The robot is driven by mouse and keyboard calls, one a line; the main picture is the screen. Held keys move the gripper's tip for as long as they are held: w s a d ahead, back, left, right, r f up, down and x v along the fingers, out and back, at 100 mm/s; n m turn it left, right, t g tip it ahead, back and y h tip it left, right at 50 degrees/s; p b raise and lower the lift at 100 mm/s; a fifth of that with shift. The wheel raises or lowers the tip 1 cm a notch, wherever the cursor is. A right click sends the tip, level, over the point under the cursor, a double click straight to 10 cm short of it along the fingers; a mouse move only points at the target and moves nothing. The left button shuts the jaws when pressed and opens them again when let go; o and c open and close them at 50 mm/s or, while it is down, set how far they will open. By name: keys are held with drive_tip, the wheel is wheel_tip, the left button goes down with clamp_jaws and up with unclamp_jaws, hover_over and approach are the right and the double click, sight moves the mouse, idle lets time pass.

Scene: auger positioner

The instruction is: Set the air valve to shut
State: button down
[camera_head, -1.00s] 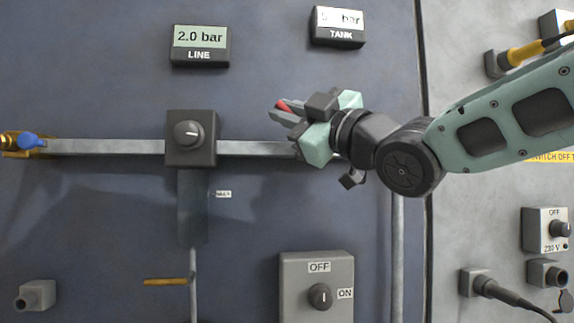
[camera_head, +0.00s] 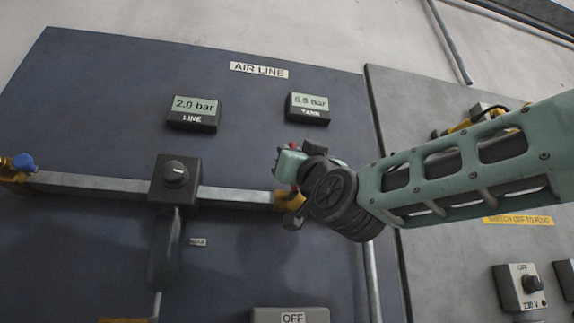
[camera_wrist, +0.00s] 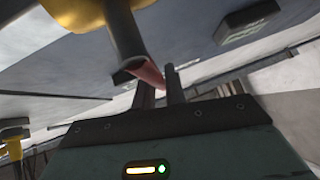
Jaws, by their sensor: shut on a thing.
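The air valve has a yellow body (camera_head: 285,198) at the right end of the grey pipe, partly hidden behind my wrist. The body also shows at the top of the wrist view (camera_wrist: 85,12). Its red handle (camera_wrist: 150,74) lies between the fingers of my gripper (camera_wrist: 161,84), which is shut on it. In the head view a little red shows at my gripper (camera_head: 287,152), but the fingers are mostly hidden there. The handle's exact angle to the pipe is hard to tell.
A LINE display (camera_head: 194,112) reads 2.0 bar. A TANK display (camera_head: 308,107) is beside it. A black knob box (camera_head: 175,180) sits mid-pipe. A blue-handled brass valve (camera_head: 22,163) is at the far left. A grey panel (camera_head: 450,270) stands right.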

drive_tip(key=shift+w+d+f+m+t+h, duration=0.15)
drive_tip(key=shift+m+t+h, duration=0.15)
drive_tip(key=shift+m+h, duration=0.35)
drive_tip(key=c, duration=1.5)
unclamp_jaws()
drive_tip(key=shift+o, duration=0.2)
drive_tip(key=b+v, duration=0.3)
drive_tip(key=v, duration=1.4)
drive_tip(key=shift+f+b, duration=0.15)
drive_tip(key=shift+b, duration=0.2)
drive_tip(key=shift+d, duration=0.1)
